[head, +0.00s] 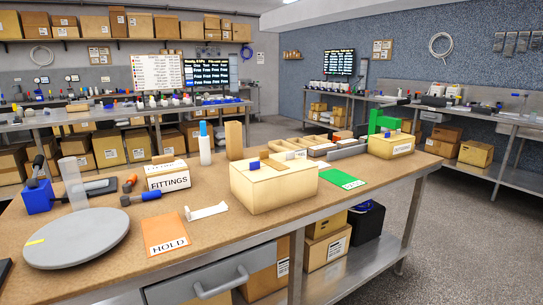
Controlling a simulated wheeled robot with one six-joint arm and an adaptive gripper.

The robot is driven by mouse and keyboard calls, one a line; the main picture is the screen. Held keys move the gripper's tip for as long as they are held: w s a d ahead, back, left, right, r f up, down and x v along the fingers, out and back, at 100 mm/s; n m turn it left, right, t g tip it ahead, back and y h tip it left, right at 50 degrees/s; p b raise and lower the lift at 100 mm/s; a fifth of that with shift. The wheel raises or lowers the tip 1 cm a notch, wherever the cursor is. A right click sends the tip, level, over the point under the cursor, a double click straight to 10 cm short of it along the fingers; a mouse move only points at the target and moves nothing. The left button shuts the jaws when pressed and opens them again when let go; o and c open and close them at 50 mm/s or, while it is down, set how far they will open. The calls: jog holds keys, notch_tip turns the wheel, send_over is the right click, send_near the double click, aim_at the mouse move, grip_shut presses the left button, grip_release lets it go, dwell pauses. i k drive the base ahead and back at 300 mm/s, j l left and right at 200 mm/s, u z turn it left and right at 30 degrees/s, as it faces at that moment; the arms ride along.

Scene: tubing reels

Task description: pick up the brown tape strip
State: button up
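I cannot make out a separate brown tape strip for certain. The pale wooden-looking box (273,187) stands on the near workbench, right of centre, with a small blue block (253,164) on its top. Thin lines cross the box top, but I cannot tell whether any is tape. A short whitish strip (207,211) lies on the bench left of the box. A tan upright block (234,140) stands behind the box. My gripper is not in the head view.
A grey disc (77,239) with a yellow mark lies at the left of the bench. An orange HOLD card (165,234), a FITTINGS box (167,177), a white bottle (205,149) and a green card (343,179) lie or stand around. The front bench edge is partly clear.

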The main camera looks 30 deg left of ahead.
aim_at(264, 158)
jog(key=i+u, duration=0.25)
jog(key=i, duration=0.2)
jog(key=i+l+u, duration=0.2)
jog(key=i, duration=0.2)
jog(key=i+u, duration=0.2)
jog(key=u, duration=0.2)
jog(key=i+u, duration=0.2)
jog(key=u, duration=0.15)
jog(key=i+l+u, duration=0.1)
jog(key=u, duration=0.3)
jog(key=i+l+u, duration=0.1)
jog(key=i+u, duration=0.25)
jog(key=u, duration=0.15)
jog(key=i+l+u, duration=0.25)
jog(key=u, duration=0.25)
